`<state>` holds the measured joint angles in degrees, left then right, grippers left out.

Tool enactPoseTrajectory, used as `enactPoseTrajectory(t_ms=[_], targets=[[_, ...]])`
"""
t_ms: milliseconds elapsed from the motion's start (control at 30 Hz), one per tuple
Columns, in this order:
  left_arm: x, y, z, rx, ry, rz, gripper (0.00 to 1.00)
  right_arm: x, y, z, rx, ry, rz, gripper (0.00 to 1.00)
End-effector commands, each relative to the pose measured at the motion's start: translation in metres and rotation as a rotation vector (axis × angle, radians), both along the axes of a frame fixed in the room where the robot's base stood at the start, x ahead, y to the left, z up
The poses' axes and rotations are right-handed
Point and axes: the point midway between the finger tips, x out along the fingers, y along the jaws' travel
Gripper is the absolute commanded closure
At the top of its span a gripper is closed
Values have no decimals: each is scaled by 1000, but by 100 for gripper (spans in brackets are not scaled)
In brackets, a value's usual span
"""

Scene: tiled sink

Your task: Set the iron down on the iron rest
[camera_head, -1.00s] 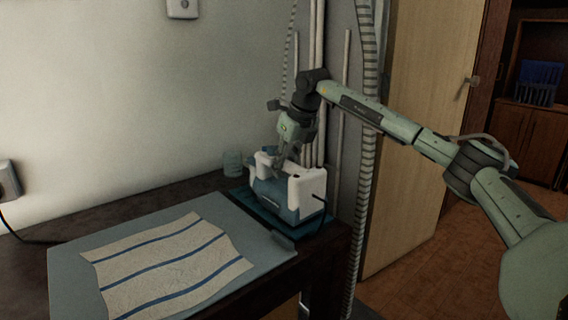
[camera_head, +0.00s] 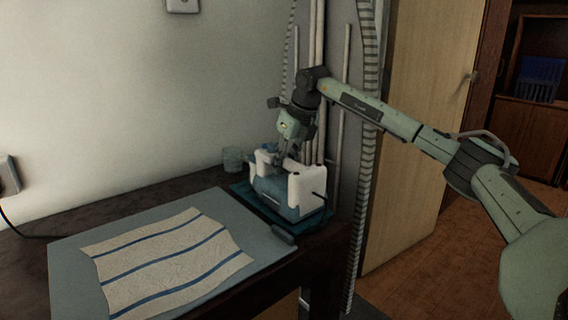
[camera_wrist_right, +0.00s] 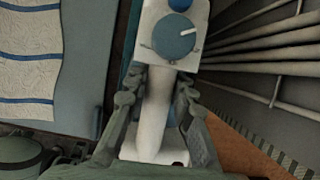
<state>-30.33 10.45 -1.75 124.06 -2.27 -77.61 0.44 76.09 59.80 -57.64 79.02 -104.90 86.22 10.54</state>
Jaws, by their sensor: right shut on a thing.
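The white and blue iron (camera_head: 307,189) is at the back right of the table, over the teal iron rest (camera_head: 243,192). Its rest shows around the iron's lower edge; I cannot tell whether the iron touches it. My right gripper (camera_head: 281,161) is shut on the iron's handle from above. In the right wrist view, the fingers of the right gripper (camera_wrist_right: 157,84) lie on both sides of the white handle (camera_wrist_right: 154,115), and the iron's blue dial (camera_wrist_right: 173,36) shows beyond. My left gripper is not in view.
A blue-grey ironing board (camera_head: 68,270) with a striped cloth (camera_head: 165,262) lies left of the iron. Vertical pipes (camera_head: 317,100) rise close behind the iron. The table's right edge is close to the rest.

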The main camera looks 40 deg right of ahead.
Motion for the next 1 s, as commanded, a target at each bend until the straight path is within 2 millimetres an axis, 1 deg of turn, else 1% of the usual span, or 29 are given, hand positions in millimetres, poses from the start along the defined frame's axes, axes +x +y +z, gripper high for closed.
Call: enactPoseTrajectory(t_ms=[33, 267, 300, 467, 667, 700, 767, 867, 967, 1000], targets=[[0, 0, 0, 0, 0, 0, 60, 1, 0, 4, 2, -11, 0, 100], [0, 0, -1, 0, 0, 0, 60, 1, 0, 1, 2, -10, 0, 100], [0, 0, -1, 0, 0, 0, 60, 1, 0, 1, 2, -10, 0, 72], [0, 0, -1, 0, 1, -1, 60, 1, 0, 0, 0, -6, 0, 53], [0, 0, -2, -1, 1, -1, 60, 0, 0, -2, 0, -3, 0, 52], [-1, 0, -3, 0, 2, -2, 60, -1, 0, -7, -2, 8, 0, 52], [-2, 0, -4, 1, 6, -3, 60, -1, 0, -6, -1, 7, 0, 52], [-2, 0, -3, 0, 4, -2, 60, -3, -1, 2, -1, 4, 0, 52], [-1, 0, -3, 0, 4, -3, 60, -9, -1, 17, -1, 0, 0, 52], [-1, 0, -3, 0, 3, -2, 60, -11, -2, 26, -1, -2, 0, 52]])
